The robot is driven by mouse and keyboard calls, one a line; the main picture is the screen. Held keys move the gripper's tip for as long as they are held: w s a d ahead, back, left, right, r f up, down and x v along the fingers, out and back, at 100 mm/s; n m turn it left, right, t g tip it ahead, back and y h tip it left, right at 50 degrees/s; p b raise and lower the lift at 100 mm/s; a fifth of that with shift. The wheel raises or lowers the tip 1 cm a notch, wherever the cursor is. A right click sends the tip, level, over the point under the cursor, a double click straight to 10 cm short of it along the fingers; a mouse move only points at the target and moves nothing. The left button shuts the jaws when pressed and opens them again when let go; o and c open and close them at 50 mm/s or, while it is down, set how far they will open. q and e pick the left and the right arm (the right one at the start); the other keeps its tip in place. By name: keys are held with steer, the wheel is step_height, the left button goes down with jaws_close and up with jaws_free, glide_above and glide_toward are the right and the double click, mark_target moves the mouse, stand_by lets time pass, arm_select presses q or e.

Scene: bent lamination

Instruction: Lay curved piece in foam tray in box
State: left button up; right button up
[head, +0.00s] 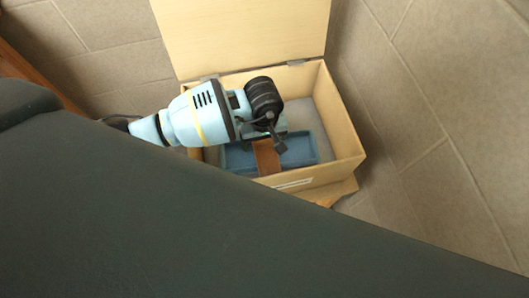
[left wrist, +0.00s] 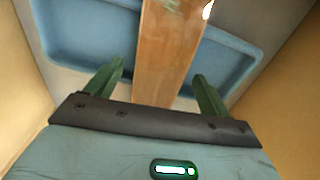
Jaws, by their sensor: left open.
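The curved piece (head: 266,157) is a brown wooden strip lying across the blue foam tray (head: 302,150) inside the open wooden box (head: 345,134). In the left wrist view the curved piece (left wrist: 168,50) crosses the tray (left wrist: 75,42) and extends past its near edge. My left gripper (head: 278,143) is inside the box above the piece. In the left wrist view its two green fingers (left wrist: 157,92) are open, one on each side of the strip, with gaps to it. I cannot tell if the piece rests fully in the tray. My right gripper is out of view.
The box lid (head: 245,35) stands open at the back. The box's side walls rise close around my left gripper. A wooden surface (head: 345,188) shows under the box. A large dark shape covers the lower left of the head view.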

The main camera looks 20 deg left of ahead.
arm_select(q)
steer(key=shift+r, duration=3.9)
steer(key=shift+p, duration=0.3)
